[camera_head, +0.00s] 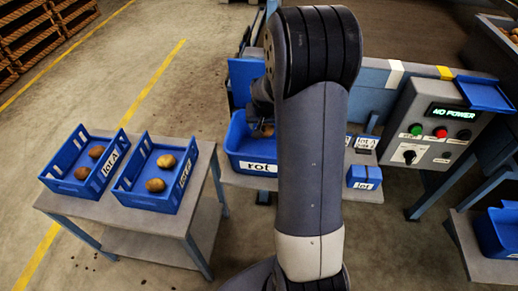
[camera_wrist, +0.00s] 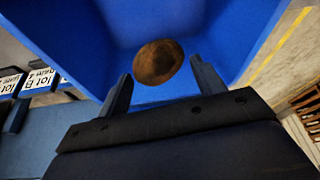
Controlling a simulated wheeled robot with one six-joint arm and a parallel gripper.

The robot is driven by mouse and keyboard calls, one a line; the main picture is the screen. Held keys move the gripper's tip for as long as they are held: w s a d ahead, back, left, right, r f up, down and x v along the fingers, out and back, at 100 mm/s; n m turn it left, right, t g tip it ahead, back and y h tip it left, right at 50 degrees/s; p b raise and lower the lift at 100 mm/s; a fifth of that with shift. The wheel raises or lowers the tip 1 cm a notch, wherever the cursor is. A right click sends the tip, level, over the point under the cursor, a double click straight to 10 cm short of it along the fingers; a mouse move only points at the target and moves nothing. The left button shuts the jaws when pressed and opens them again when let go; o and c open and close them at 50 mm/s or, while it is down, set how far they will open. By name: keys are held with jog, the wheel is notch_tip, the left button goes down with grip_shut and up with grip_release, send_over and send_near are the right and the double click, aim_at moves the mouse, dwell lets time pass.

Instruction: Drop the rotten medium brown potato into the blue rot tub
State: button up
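The blue rot tub (camera_head: 236,160), labelled "rot", stands on a bench left of my arm. My gripper (camera_head: 264,130) is over the tub, mostly hidden behind my arm in the head view. In the wrist view, my gripper (camera_wrist: 161,72) has its two fingers spread apart. A brown potato (camera_wrist: 158,62) with darker patches shows just beyond the fingertips, against the tub's blue inside (camera_wrist: 215,30). A small gap shows between the potato and each finger. I cannot tell whether it rests on the tub floor.
Two blue trays, lot A (camera_head: 68,186) and another lot tray (camera_head: 142,201), each with two potatoes, stand on a grey table (camera_head: 180,222) at left. Small labelled blue boxes (camera_head: 364,178) sit right of my arm. A control panel (camera_head: 436,128) reads "NO POWER".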

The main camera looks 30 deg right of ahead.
jog(key=o, duration=0.4)
jog(key=v, duration=1)
jog(key=shift+s+a+r+p, duration=0.15)
jog(key=shift+s+r+p, duration=0.05)
jog(key=shift+r+p, duration=0.2)
jog(key=shift+f, duration=0.1)
jog(key=b+x, duration=0.1)
jog(key=x, duration=1)
jog(key=shift+f, duration=0.1)
notch_tip(320, 180, up, 3)
jog(key=shift+r+p, duration=0.1)
jog(key=shift+p, duration=0.95)
jog(key=shift+r+p, duration=0.4)
jog(key=shift+r, duration=0.2)
jog(key=shift+f, duration=0.1)
